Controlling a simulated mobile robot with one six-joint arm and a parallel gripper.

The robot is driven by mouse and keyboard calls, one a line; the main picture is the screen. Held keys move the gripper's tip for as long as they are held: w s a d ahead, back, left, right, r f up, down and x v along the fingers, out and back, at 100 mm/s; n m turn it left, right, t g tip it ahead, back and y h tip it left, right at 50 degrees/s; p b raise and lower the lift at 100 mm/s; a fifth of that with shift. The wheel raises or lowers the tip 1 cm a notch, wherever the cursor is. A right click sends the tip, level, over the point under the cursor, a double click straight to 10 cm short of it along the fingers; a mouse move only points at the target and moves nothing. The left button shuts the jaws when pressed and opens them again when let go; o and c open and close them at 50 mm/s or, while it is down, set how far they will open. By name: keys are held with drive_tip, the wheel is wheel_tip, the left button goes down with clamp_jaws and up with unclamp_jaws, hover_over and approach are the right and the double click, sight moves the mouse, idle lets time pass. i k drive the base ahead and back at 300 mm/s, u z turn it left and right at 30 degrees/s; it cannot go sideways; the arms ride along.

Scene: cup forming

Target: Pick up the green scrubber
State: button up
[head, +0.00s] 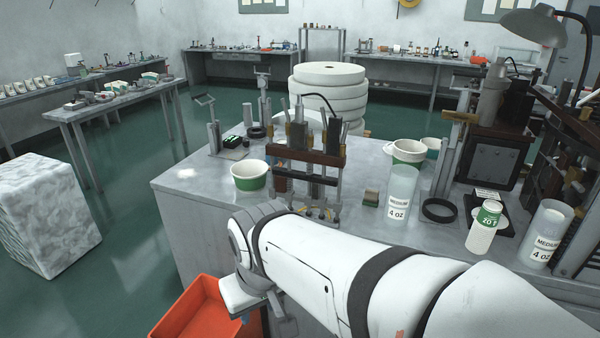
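I cannot clearly make out a green scrubber. A small olive-brown block (371,197) lies on the grey workbench (185,205), right of the forming press; it may be the scrubber, but it is too small to be sure. My white arm reaches across the front of the bench from the right. My gripper (262,312) hangs at the bench's front edge, low over an orange-red bin, left of and nearer than the block. It is partly hidden by the wrist, and its fingertips do not show clearly. I see nothing held in it.
The press (312,155) stands mid-bench, with a green-and-white cup (249,176) on its left. Clear "4 OZ" containers (399,190), a black ring (439,210) and a green-labelled jar (484,227) stand right. The orange-red bin (196,312) is below the front edge.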

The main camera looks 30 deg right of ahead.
sight(370, 198)
drive_tip(key=z, duration=0.55)
drive_tip(key=i, duration=0.9)
drive_tip(key=z, duration=0.6)
drive_tip(key=k, duration=0.9)
drive_tip(key=z, duration=0.2)
drive_tip(key=i, duration=0.9)
drive_tip(key=u, duration=0.1)
